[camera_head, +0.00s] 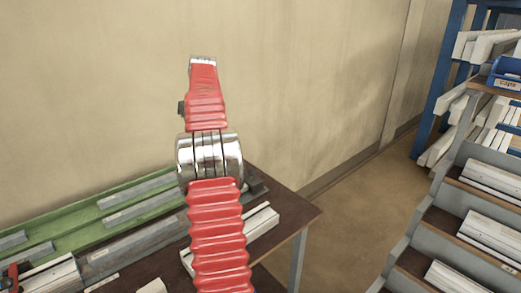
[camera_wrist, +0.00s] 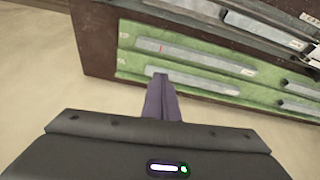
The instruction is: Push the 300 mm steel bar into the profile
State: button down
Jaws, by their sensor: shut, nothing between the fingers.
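In the wrist view my gripper (camera_wrist: 161,80) is shut with nothing between its dark fingers. Its tips appear over the left end of a grey steel bar (camera_wrist: 208,83) in the green tray; whether they touch it I cannot tell. Another bar (camera_wrist: 190,54) with a red mark lies parallel to it. The head view shows several grey bars (camera_head: 136,190) in the tray (camera_head: 75,208). Which bar is 300 mm long I cannot read. A long grey profile-like piece (camera_head: 130,248) lies in front of the tray, and it seems to show in the wrist view (camera_wrist: 265,27). My fingers are hidden in the head view.
The brown bench (camera_head: 290,212) stands against a beige wall. A white profile piece (camera_head: 258,222) lies near its right end, partly behind my arm. A stepped rack (camera_head: 455,225) with pale profiles and a blue bin (camera_head: 505,75) stand at right. The floor between is clear.

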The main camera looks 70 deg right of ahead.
jog(key=s+d+f, duration=0.5)
jog(key=s+d, duration=0.3)
jog(key=s, duration=0.1)
jog(key=s+d+f+m, duration=0.1)
jog(key=s+d+f, duration=0.5)
jog(key=s+d, duration=0.2)
jog(key=shift+s+d+f, duration=0.25)
jog(key=shift+s+d, duration=0.05)
jog(key=shift+s, duration=0.25)
jog(key=shift+f, duration=0.1)
